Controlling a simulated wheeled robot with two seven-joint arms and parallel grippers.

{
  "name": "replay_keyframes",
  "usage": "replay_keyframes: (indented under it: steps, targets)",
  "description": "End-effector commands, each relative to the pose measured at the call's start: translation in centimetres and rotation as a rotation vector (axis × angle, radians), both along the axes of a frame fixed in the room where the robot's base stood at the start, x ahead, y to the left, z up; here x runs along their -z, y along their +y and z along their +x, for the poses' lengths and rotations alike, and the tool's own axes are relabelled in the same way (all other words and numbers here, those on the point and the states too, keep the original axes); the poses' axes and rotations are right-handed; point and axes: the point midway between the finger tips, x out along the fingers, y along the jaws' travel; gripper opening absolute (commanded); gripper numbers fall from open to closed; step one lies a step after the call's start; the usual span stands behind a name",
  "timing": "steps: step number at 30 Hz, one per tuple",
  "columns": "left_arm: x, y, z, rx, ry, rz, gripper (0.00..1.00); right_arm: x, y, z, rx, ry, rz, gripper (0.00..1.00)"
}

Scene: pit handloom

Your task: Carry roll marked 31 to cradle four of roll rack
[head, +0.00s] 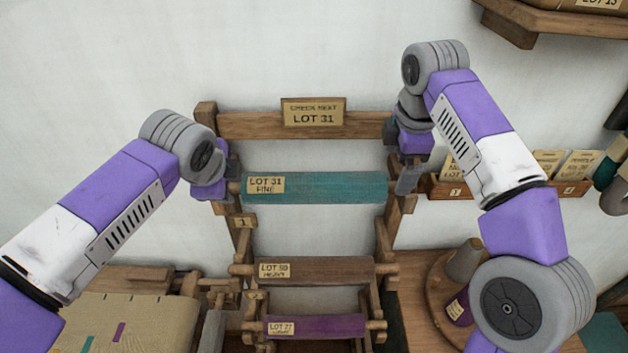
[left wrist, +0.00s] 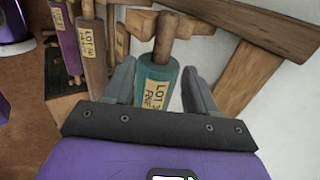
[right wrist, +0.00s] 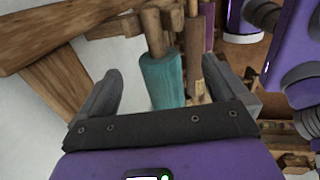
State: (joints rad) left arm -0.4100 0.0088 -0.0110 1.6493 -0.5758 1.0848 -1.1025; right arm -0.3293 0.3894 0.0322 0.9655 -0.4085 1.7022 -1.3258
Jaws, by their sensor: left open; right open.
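The teal roll (head: 330,188) tagged LOT 31 FINE lies level across the upper part of the wooden roll rack (head: 240,125). My left gripper (head: 232,186) is open at the roll's left end. In the left wrist view the teal roll (left wrist: 157,90) shows between its open fingers (left wrist: 160,70). My right gripper (head: 408,182) is open near the roll's right end. In the right wrist view the roll (right wrist: 163,80) lies between its open fingers (right wrist: 160,75). Neither gripper is closed on it. I cannot tell which cradle is number four.
A brown roll (head: 330,271) and a purple roll (head: 325,326) lie on lower cradles. A LOT 31 sign (head: 313,113) tops the rack. A card box (head: 510,190) is fixed at right, behind my right arm. A cloth-covered surface (head: 140,325) is at lower left.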

Motion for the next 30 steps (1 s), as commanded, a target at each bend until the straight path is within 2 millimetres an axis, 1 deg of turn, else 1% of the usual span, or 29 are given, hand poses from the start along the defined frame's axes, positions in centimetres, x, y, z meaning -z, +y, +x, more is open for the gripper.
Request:
replay_keyframes:
  steps: [5,8,11,18,21,25,30]
  targets:
    - [0.2,0.0,0.1,-0.001,0.002,0.001,0.57,0.2,0.0,0.1,0.000,0.001,-0.001,1.00]
    - [0.7,0.0,0.4,-0.001,0.002,0.001,0.57,0.8,0.0,0.2,0.000,0.003,-0.001,1.00]
    - [1.6,0.0,1.0,-0.001,0.004,0.002,0.57,1.9,0.0,0.4,0.001,0.005,-0.002,1.00]
    - [4.5,0.0,3.0,-0.001,0.004,0.001,0.57,5.3,0.0,1.0,0.001,0.004,-0.001,1.00]
    - [5.5,0.0,3.7,-0.001,0.003,0.001,0.57,6.4,0.0,1.3,0.000,0.004,-0.001,1.00]
    - [6.2,0.1,4.1,-0.001,0.002,0.000,0.57,7.3,0.0,1.5,0.001,0.002,0.000,1.00]
    - [6.4,0.0,4.3,-0.001,0.001,0.001,0.57,7.5,0.0,1.6,0.001,0.001,0.000,1.00]
